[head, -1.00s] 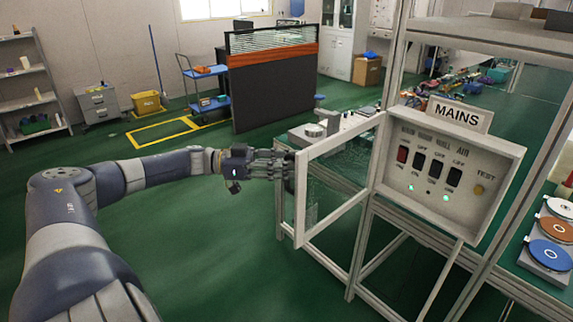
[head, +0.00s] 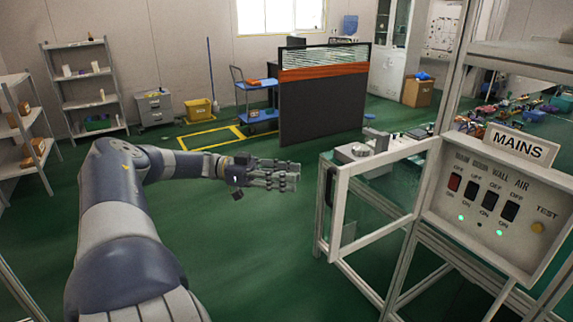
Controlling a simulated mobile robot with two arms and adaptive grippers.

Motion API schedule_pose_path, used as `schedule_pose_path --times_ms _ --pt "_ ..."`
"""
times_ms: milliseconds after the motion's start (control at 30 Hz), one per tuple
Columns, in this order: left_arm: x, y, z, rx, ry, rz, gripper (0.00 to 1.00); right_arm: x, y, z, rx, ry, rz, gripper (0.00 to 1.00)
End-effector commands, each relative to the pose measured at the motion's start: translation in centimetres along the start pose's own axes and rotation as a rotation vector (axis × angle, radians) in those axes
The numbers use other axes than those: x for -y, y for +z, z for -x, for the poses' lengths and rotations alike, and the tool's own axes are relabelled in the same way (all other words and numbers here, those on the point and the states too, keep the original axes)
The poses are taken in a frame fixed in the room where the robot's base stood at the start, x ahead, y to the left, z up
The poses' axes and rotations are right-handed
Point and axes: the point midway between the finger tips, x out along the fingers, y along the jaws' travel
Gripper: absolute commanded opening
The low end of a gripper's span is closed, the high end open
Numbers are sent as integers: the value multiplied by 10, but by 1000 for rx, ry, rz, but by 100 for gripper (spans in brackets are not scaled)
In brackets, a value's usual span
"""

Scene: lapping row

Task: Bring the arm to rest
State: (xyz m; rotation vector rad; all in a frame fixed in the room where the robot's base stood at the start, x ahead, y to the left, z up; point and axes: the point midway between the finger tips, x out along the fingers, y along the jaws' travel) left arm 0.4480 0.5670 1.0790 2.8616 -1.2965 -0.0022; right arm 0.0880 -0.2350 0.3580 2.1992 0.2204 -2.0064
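My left arm (head: 115,225) reaches in from the lower left, bent at the elbow. Its gripper (head: 295,177) is open and empty, its fingers apart and pointing right. It hangs in free air over the green floor, left of the white-framed door or guard (head: 338,215) and not touching it. The MAINS panel (head: 490,205) stands further right, with a red switch (head: 454,182), several dark switches, lit green lamps and a yellow TEST button (head: 537,228). My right gripper is not in view.
The frame (head: 405,262) and bench are the nearest obstacles, on the right. A dark partition (head: 322,107), blue trolley (head: 258,115), yellow bin (head: 198,109) and shelves (head: 88,88) stand further back. The green floor (head: 270,250) around the gripper is clear.

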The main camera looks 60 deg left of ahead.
Motion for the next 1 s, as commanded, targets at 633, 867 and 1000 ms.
schedule_pose_path --times_ms 633,867,1000 --pt "1 5 1 0 -10 1 33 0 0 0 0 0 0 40" --pt "23 97 13 35 -220 -17 33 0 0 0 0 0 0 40" --pt "31 197 28 124 -426 -22 33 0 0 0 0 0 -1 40"
